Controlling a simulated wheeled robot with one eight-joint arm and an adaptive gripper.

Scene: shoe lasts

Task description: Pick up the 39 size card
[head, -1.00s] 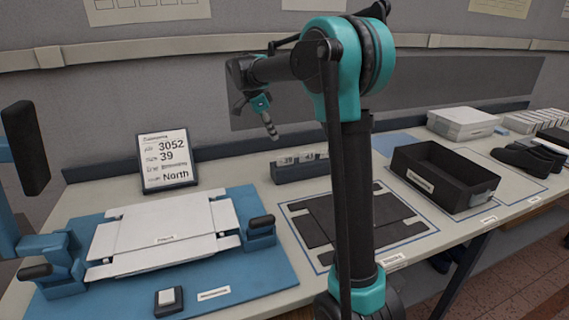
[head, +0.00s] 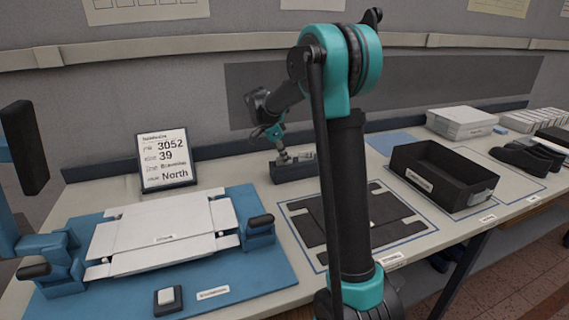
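The size cards (head: 305,156) stand in a dark card holder (head: 292,172) at the back of the table, right of the order sign. The 39 card at the holder's left is hidden behind my gripper's tip. My gripper (head: 284,157) points down at the left part of the holder. The fingers are too small in the picture to tell whether they are open or shut, or whether they touch a card. The order sign (head: 166,160) reads 3052, 39 and North.
A flat white carton blank (head: 165,232) lies on a blue fixture (head: 255,280) at the left. A dark flat blank (head: 325,222) lies in a marked area in front of the holder. A black bin (head: 425,188), black shoes (head: 527,160) and white boxes (head: 460,123) stand at the right.

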